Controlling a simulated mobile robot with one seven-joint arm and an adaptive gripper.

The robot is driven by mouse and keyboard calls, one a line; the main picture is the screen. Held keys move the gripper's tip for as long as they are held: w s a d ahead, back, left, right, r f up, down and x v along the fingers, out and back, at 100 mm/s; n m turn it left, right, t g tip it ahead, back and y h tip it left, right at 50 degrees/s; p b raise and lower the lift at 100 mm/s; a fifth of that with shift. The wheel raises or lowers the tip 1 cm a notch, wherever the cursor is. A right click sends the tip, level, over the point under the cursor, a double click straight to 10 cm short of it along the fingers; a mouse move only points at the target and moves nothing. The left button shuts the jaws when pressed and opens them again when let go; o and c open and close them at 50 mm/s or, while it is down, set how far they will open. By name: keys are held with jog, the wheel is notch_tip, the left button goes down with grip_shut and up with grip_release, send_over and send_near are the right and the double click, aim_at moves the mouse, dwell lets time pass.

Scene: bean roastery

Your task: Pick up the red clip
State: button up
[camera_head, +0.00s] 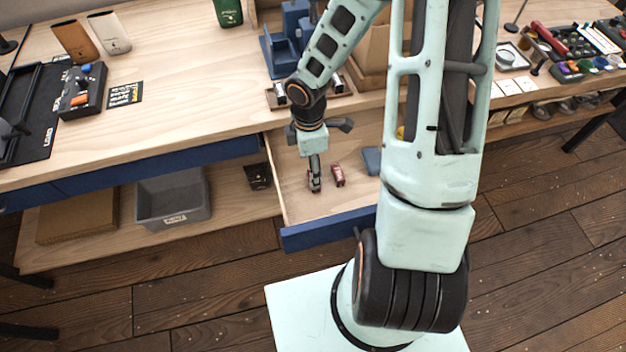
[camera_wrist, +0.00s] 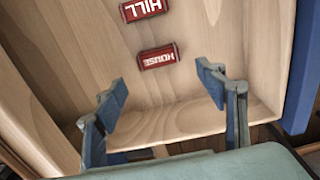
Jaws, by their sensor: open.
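Two red clips lie in the open wooden drawer (camera_head: 330,208). In the wrist view, one red clip marked HOUSE (camera_wrist: 158,56) lies just beyond my fingertips, roughly centred between them. The other red clip, marked HILL (camera_wrist: 143,9), lies farther off at the top edge, partly cut off. In the head view, one red clip (camera_head: 338,175) shows just right of my gripper (camera_head: 315,184). My gripper hangs down over the drawer, and its fingers also show in the wrist view (camera_wrist: 163,95). They are spread apart with nothing between them.
A blue-grey item (camera_head: 372,161) lies in the drawer to the right. The drawer's blue front (camera_head: 325,230) and wooden side walls bound the space. A grey bin (camera_head: 172,203) stands on the shelf at left. The workbench (camera_head: 170,80) carries bags, tools and trays.

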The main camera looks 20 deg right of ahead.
jog(key=f, duration=0.2)
jog(key=d+f+b, duration=0.1)
jog(key=f, duration=0.2)
jog(key=shift+f, duration=0.45)
jog(key=c, duration=0.9)
